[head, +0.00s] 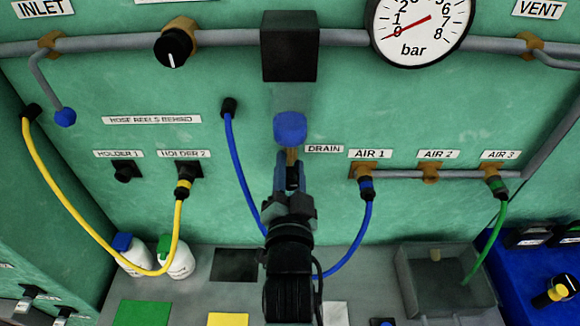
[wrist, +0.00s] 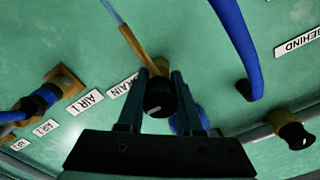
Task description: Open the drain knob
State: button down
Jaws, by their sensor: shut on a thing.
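The drain knob (wrist: 158,98) is a small black round knob on a brass fitting (wrist: 138,48), next to the DRAIN label (head: 324,149). In the wrist view, which shows the panel upside down, it sits between the two dark fingers of my gripper (wrist: 156,92). In the head view my gripper (head: 293,186) reaches up to the panel just below the blue bowl (head: 290,128), with its fingers on both sides of the knob. My gripper is shut on the knob. The fingers hide part of it, and I cannot tell how far it is turned.
A blue hose (head: 238,165) passes close beside and behind my arm to AIR 1 (head: 363,172). A yellow hose (head: 80,230) hangs at the left and a green hose (head: 491,233) at the right. The gauge (head: 418,28) has its needle near 0. A clear bin (head: 415,282) stands below.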

jog(key=c, duration=0.6)
grip_release()
jog(key=shift+s, duration=0.15)
jog(key=s+b, duration=0.3)
jog(key=s, duration=0.9)
jog(key=shift+s+b, duration=0.35)
jog(key=shift+s, duration=0.05)
